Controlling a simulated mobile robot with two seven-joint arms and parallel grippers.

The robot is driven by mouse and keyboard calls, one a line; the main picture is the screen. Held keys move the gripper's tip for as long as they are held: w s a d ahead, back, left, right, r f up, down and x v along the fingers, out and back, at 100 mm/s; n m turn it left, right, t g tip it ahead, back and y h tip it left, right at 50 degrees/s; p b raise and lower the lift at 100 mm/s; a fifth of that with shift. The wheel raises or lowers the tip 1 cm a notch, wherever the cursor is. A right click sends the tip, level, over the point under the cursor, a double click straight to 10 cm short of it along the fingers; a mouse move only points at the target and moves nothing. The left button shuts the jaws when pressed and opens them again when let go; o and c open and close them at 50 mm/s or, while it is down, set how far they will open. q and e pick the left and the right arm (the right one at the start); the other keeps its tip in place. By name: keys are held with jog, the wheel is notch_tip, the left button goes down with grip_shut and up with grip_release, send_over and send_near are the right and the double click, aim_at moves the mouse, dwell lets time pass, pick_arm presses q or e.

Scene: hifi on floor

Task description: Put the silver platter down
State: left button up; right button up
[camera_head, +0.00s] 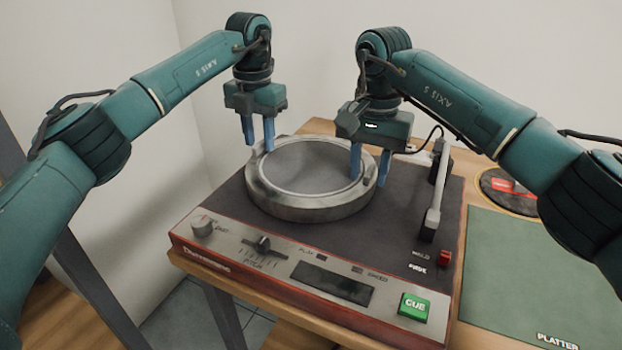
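The silver platter (310,205) is a round, shallow metal disc with a raised rim, level over the dark top of the turntable (400,215). I cannot tell whether it touches the deck or hangs slightly above it. My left gripper (258,146) points down at the platter's far left rim, with its blue fingers on either side of the rim. My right gripper (369,178) points down at the right rim, one finger inside and one outside. Both look closed on the rim. A green mat (530,270) marked "PLATTER" lies right of the turntable.
The tonearm (435,195) stands along the turntable's right side, close to my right gripper. A black disc with a red label (508,190) lies at the back right. The front panel has a green CUE button (414,306). The green mat is clear.

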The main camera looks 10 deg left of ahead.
jog(key=shift+r, duration=0.25)
pick_arm(q)
notch_tip(320, 180, up, 12)
jog(key=shift+f, duration=0.2)
pick_arm(e)
notch_tip(320, 180, up, 12)
jog(key=shift+f, duration=0.2)
dwell(0.5)
